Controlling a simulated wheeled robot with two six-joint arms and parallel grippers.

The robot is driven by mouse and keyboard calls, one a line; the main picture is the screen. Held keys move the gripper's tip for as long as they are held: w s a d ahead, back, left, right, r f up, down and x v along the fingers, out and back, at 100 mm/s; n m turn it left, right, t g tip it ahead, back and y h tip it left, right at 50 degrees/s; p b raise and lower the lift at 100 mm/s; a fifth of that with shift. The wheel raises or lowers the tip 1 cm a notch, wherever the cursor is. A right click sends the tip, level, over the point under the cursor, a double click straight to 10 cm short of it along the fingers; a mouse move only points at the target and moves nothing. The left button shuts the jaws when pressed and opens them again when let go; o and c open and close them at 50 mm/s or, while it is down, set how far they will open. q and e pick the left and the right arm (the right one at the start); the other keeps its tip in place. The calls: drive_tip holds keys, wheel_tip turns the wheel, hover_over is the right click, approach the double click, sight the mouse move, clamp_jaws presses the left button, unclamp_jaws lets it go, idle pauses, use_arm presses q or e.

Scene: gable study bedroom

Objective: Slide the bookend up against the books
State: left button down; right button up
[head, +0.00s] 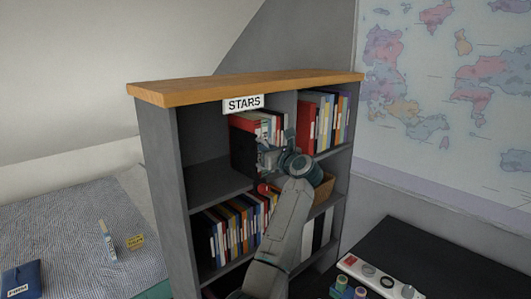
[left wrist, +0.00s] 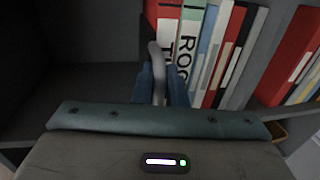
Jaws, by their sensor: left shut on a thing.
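The bookend shows in the head view as a dark upright plate (head: 242,152) at the left end of the top-shelf books (head: 262,122), under the STARS label (head: 243,103). In the left wrist view its thin grey edge (left wrist: 156,62) stands between my blue fingers, in front of the red book at the row's left end. My left gripper (head: 268,158) is shut on the bookend; it also shows in the left wrist view (left wrist: 160,88). I cannot tell whether the plate touches the first book. My right gripper is not in view.
The shelf left of the bookend is bare (head: 212,178). A divider separates this bay from more books (head: 320,118) on the right. Below are a row of books (head: 232,225) and a tan box (head: 322,188). A dark desk (head: 420,255) stands at the right.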

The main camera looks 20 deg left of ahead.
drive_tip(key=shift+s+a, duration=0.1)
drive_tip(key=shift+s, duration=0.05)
use_arm(q)
drive_tip(key=c, duration=1.7)
unclamp_jaws()
drive_tip(key=shift+o, duration=0.7)
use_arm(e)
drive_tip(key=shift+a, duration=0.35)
use_arm(q)
drive_tip(key=shift+d, duration=0.1)
drive_tip(key=b+v, duration=0.3)
drive_tip(key=v, duration=0.7)
drive_tip(key=shift+s+d, duration=0.25)
drive_tip(key=shift+s, duration=0.05)
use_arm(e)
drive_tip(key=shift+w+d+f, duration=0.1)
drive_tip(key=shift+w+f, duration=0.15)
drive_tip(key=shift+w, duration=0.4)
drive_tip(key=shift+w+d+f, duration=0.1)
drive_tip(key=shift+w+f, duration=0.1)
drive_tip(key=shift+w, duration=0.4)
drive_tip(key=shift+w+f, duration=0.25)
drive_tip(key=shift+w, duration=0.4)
